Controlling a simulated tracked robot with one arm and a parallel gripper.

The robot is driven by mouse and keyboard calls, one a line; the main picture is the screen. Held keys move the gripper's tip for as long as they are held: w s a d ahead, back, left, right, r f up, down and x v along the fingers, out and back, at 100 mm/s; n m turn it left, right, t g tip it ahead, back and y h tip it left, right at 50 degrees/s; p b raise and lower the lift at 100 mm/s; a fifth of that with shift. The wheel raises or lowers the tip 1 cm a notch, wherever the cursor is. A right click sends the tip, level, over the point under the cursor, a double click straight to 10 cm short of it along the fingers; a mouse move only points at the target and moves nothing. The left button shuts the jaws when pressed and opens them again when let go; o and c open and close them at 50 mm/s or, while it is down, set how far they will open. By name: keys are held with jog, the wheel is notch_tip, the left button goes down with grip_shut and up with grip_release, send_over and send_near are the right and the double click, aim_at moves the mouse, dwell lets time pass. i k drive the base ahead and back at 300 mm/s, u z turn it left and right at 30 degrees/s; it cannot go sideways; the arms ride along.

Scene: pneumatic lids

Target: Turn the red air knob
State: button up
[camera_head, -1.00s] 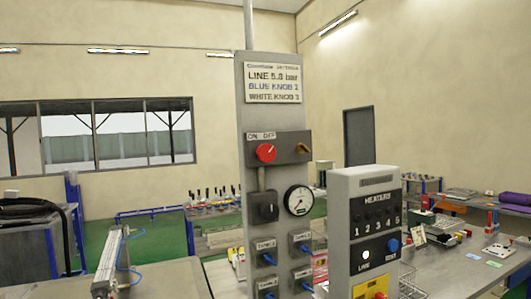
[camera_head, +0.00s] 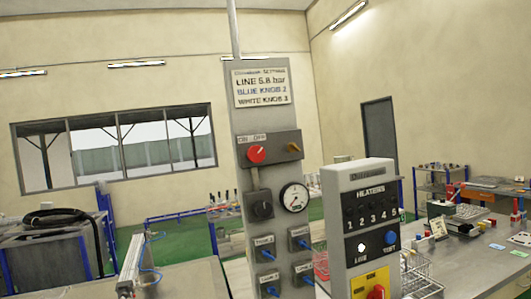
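The red air knob (camera_head: 256,154) sits on a dark box (camera_head: 276,151) on the tall grey panel (camera_head: 245,104), under the marks ON and OFF. A small brass fitting (camera_head: 294,147) is on the same box to its right. A round pressure gauge (camera_head: 294,197) and a black switch box (camera_head: 260,205) are below. The sign (camera_head: 262,87) above reads LINE 5.8 bar, BLUE KNOB 2, WHITE KNOB 3. My gripper is not in view.
A grey heater box (camera_head: 370,182) with several black knobs, a white and a blue knob (camera_head: 390,237) stands in front at right. Another red knob (camera_head: 376,291) is on its yellow plate. Benches stand left and right; green floor shows behind.

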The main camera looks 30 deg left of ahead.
aim_at(256, 154)
jog(key=z, duration=0.05)
jog(key=i, duration=1)
jog(key=u, duration=0.05)
